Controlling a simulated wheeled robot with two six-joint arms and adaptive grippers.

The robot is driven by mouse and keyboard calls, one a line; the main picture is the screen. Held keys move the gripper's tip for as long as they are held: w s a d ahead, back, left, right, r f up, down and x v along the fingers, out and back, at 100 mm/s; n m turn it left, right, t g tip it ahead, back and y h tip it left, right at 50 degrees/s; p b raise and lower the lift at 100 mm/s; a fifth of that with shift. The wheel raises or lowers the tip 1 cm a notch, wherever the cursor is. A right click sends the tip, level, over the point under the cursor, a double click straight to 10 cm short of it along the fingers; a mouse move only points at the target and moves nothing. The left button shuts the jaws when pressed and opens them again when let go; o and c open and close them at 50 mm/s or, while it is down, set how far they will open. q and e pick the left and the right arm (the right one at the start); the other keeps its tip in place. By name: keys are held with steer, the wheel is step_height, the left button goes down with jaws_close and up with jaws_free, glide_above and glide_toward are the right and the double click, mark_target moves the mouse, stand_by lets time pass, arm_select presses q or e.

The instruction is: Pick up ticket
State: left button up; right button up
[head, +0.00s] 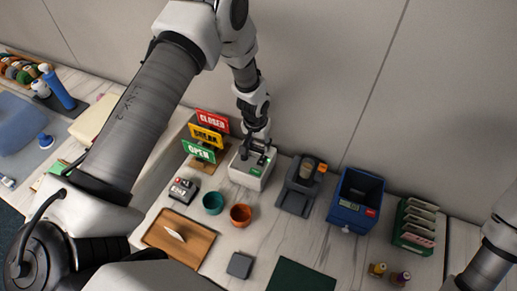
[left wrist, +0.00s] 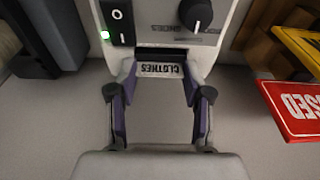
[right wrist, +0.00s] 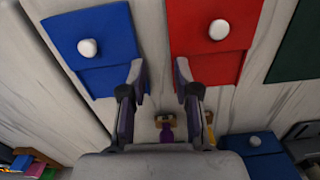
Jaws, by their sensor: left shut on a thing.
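The ticket (left wrist: 160,70) is a small white slip printed "CLOTHES" at the slot of a pale label machine (left wrist: 152,22). My left gripper (left wrist: 160,73) is shut on the ticket, with one fingertip at each side edge. In the head view the machine (head: 245,174) stands by the back wall and my left gripper (head: 257,146) is over its top; the ticket cannot be made out there. The machine has a black switch, a lit green lamp and a black knob. My right gripper (right wrist: 160,72) is open and empty.
Beside the machine stand CLOSED, BREAK and OPEN signs (head: 205,136) and a dark grey device (head: 297,187). Teal (head: 213,203) and orange (head: 241,215) cups, a wooden tray (head: 160,237) and a blue bin (head: 354,202) share the counter.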

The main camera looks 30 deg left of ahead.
mark_target(258, 148)
arm_select(q)
steer(key=shift+r, duration=0.1)
arm_select(e)
steer(key=shift+r, duration=0.1)
arm_select(q)
step_height(258, 148, up, 10)
steer(key=p, duration=0.7)
arm_select(e)
step_height(258, 148, up, 7)
